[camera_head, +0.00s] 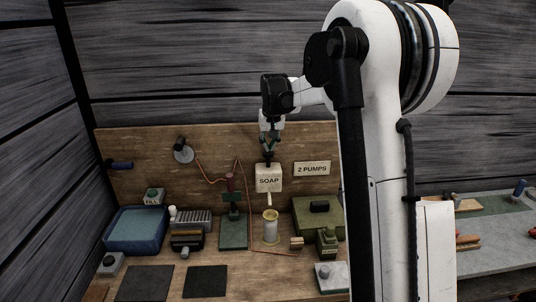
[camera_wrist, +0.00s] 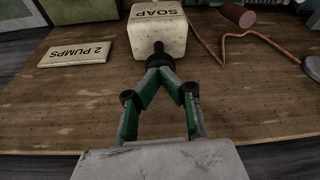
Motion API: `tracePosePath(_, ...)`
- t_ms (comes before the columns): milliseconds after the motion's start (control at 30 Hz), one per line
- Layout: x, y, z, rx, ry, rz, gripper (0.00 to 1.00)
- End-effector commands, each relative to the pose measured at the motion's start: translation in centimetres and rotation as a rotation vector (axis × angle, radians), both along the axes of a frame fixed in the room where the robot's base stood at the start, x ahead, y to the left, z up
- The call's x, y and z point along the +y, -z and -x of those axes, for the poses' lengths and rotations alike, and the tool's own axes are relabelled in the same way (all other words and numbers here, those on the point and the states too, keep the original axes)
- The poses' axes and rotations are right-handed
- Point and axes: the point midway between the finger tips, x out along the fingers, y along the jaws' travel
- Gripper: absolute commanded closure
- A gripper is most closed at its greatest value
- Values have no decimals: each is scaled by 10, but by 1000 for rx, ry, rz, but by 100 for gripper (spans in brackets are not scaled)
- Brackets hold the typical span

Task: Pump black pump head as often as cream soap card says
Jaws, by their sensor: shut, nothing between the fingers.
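The cream soap dispenser marked SOAP (camera_head: 268,181) is mounted on the wooden back board, with a pale spout below it. The black pump head (camera_head: 268,162) is on its top; it also shows in the wrist view (camera_wrist: 158,49). The cream card (camera_head: 312,169) to the right of the dispenser reads "2 PUMPS"; the wrist view shows it upside down (camera_wrist: 75,53). My gripper (camera_head: 268,149) points down above the pump head. Its green fingers (camera_wrist: 158,68) are shut with nothing between them. The tips are at or very close to the pump head; I cannot tell whether they touch.
A cylindrical cup (camera_head: 271,228) stands below the spout. A green stand with a red top (camera_head: 233,210) is left of it, and a green case (camera_head: 318,216) is right. A blue tub (camera_head: 137,231) sits far left. An orange cord (camera_wrist: 225,42) hangs on the board beside the dispenser.

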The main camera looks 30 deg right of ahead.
Motion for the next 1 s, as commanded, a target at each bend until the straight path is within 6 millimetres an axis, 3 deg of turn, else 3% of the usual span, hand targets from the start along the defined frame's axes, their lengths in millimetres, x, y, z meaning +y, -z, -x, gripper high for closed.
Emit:
tracePosePath(367, 0, -1, 0, 0, 0, 0, 100)
tracePosePath(1000, 0, -50, 0, 0, 0, 0, 100)
